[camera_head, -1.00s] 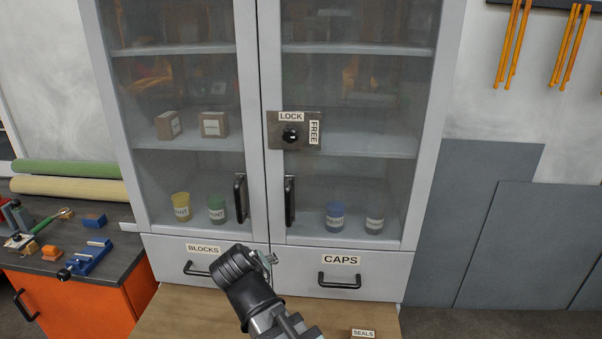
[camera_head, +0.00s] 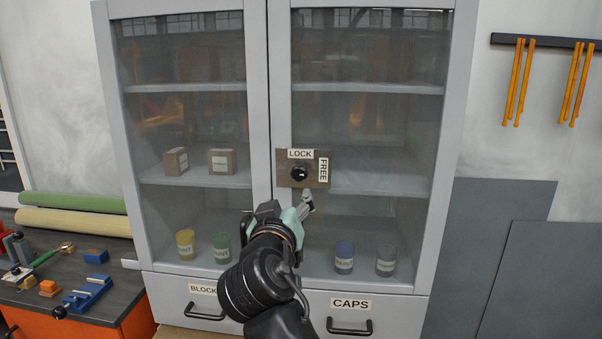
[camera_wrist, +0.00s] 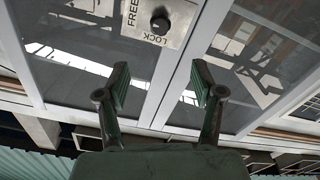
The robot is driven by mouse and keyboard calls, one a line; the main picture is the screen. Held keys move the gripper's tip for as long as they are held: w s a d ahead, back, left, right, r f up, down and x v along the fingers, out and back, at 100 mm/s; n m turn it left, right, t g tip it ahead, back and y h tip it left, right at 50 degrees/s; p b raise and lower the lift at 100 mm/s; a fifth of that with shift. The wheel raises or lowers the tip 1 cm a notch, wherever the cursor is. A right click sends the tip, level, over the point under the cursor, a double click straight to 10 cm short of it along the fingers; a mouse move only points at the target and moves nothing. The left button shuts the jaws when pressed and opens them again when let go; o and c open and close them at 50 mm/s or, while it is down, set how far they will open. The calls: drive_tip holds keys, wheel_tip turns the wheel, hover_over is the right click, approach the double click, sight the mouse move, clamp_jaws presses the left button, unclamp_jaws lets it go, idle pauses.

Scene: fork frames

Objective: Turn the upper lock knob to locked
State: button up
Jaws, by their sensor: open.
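The lock knob (camera_head: 299,174) is a round black knob on a brownish metal plate (camera_head: 285,181) on the cabinet's right glass door. A LOCK label (camera_head: 300,154) sits above the knob and a FREE label (camera_head: 323,169) to its right. The knob's pointer direction is too small to tell. In the wrist view the knob (camera_wrist: 159,24) shows at the top, beyond the fingertips. My gripper (camera_head: 296,206) is just below the plate in the head view, apart from the knob. In the wrist view my gripper (camera_wrist: 158,88) is open, with nothing between its fingers.
The cabinet has glass doors with boxes (camera_head: 221,161) and paint cups (camera_head: 345,257) inside. Drawers labelled BLOCKS and CAPS (camera_head: 350,304) are below. A workbench (camera_head: 105,305) with tools stands at left. Grey panels (camera_head: 490,235) lean at right. The door handles are hidden behind my arm.

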sight(298, 175)
drive_tip(key=w+p, duration=0.2)
drive_tip(key=w, duration=0.3)
drive_tip(key=w+d+p, duration=0.1)
drive_tip(key=w+p, duration=0.1)
drive_tip(key=w, duration=0.4)
drive_tip(key=w+p, duration=0.2)
drive_tip(key=w, duration=0.3)
drive_tip(key=shift+w+d, duration=0.2)
drive_tip(key=shift+w, duration=0.15)
drive_tip(key=c, duration=1.2)
